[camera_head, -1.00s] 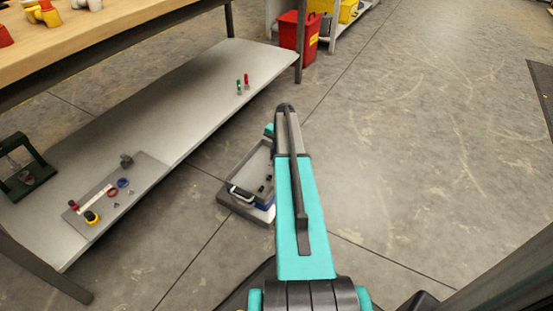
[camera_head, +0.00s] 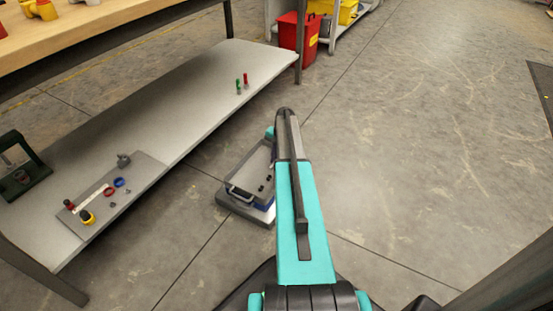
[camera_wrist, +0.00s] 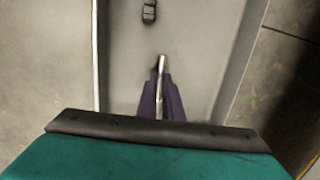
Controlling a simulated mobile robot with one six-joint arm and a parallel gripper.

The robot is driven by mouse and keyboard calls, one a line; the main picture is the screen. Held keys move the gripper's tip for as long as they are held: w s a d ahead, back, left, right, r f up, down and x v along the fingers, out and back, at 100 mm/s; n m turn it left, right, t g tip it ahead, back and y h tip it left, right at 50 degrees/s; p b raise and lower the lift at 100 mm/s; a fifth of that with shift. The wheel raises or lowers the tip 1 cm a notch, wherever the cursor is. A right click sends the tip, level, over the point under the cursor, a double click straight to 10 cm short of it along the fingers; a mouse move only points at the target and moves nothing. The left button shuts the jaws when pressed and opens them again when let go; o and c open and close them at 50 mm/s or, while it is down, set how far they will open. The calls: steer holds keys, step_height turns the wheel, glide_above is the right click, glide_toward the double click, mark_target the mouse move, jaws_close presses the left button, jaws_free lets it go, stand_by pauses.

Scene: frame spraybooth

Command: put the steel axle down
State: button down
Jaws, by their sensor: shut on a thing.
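My gripper (camera_wrist: 160,97) shows in the wrist view with its two dark fingers shut on the steel axle (camera_wrist: 163,62). The axle is a thin, bright rod that sticks out past the fingertips. It is over the grey floor of a tray (camera_wrist: 205,60); I cannot tell whether it touches that floor. In the head view my arm hides the gripper and the axle. The grey tray also shows there (camera_head: 251,173), on the floor left of my arm and partly hidden by it.
A small black part (camera_wrist: 149,12) lies in the tray ahead of the axle. In the head view a low grey shelf (camera_head: 170,110) under a wooden bench holds small parts. A red bin (camera_head: 296,38) stands at the back. The concrete floor (camera_head: 420,130) to the right is clear.

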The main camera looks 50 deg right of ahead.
steer(key=c, duration=1.9)
jaws_free()
steer(key=shift+f, duration=0.1)
steer(key=r+p, duration=0.2)
steer(key=r, duration=0.2)
steer(key=s+d+r+p, duration=0.1)
steer(key=r, duration=0.3)
steer(key=r+p, duration=0.2)
steer(key=r, duration=0.2)
steer(key=shift+s+d+p, duration=0.2)
steer(key=shift+d+p, duration=0.1)
steer(key=shift+p, duration=0.05)
steer(key=shift+a+r, duration=0.1)
